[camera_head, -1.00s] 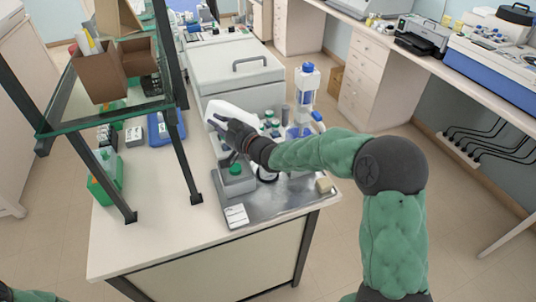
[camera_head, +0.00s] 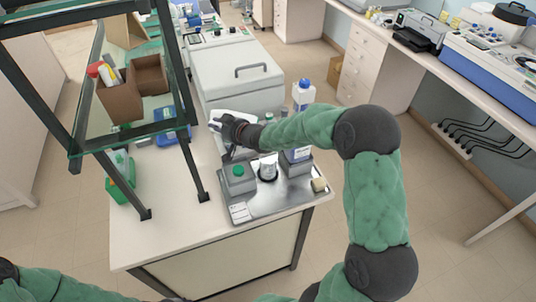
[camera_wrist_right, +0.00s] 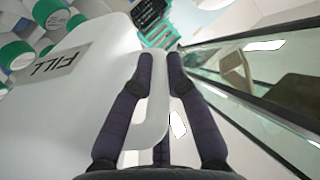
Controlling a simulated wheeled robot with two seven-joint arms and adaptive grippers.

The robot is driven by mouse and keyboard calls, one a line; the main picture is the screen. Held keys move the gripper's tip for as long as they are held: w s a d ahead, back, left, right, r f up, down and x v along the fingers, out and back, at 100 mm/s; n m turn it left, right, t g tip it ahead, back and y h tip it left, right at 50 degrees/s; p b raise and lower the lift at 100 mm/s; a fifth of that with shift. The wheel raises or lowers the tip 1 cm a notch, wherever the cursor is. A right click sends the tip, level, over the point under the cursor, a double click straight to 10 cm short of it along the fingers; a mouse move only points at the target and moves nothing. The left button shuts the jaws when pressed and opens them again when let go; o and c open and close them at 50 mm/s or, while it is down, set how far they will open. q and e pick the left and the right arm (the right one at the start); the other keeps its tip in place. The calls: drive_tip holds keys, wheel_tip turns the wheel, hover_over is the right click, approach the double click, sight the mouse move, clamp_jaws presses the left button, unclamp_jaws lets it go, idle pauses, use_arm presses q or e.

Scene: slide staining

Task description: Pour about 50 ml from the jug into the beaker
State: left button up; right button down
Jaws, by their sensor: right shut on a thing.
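The white jug (camera_head: 230,115) is up at the back of the bench, by the grey box unit. It fills much of the right wrist view, where its side (camera_wrist_right: 90,90) carries a "FILL" label. My right gripper (camera_head: 222,123) is shut on the jug's handle; its dark fingers (camera_wrist_right: 160,68) show on both sides of it. What looks like the beaker (camera_head: 268,170), a small clear vessel, stands on the metal tray, in front of the jug and to its right. The liquid inside cannot be made out. My left arm shows at the lower left, but its gripper is out of view.
The metal tray (camera_head: 262,211) also bears a grey block with a green cap (camera_head: 238,172) and a tan block (camera_head: 319,185). A blue-capped bottle (camera_head: 304,95) stands behind. A dark-framed glass shelf (camera_head: 92,125) rises at the left.

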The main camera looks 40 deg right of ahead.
drive_tip(key=shift+r+p, duration=0.35)
drive_tip(key=shift+f, duration=0.1)
idle(0.4)
